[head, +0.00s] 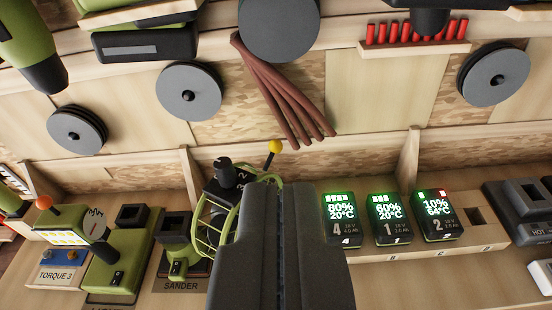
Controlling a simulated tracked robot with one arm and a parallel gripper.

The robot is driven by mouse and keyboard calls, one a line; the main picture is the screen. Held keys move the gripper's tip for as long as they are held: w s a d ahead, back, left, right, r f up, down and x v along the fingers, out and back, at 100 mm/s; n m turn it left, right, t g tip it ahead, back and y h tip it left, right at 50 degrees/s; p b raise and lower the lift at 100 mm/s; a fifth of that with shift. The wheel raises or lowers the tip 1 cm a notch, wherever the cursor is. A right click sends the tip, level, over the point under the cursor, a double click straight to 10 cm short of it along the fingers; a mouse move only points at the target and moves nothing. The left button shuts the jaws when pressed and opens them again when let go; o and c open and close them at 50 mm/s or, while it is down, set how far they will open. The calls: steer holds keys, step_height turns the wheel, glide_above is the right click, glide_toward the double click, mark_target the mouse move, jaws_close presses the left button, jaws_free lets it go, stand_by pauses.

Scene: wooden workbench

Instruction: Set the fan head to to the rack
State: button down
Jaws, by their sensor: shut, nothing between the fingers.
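My gripper (281,192) rises from the bottom middle of the head view, its two dark jaws closed together with nothing between them. Just behind and left of it is a device with a green wire cage, which looks like the fan (205,228). A black dial (225,172) with numbers sits on top of it. A lever with a yellow ball knob (275,147) stands up just beyond the jaw tips, apart from them in the picture. My jaws hide the right part of the cage. Which way the fan head faces is not clear.
Three lit batteries (388,219) stand right of my gripper. Left are a SANDER dock (182,282), a green device (122,262) and a TORQUE 3 unit (62,240) with an orange-knobbed lever. Brown cables (277,90) and grey discs (189,92) hang on the back wall.

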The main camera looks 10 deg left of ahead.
steer(key=w+d+f+m+y, duration=0.25)
steer(key=w+f+m, duration=0.25)
steer(key=m, duration=0.3)
steer(key=m+g+y+p, duration=0.15)
steer(key=m+y, duration=0.25)
steer(key=m, duration=1.8)
glide_toward(280, 150)
steer(key=shift+t, duration=0.25)
steer(key=x, duration=0.7)
steer(key=shift+s+a+f+p, duration=0.1)
steer(key=shift+s+f+p, duration=0.1)
steer(key=shift+p, duration=0.15)
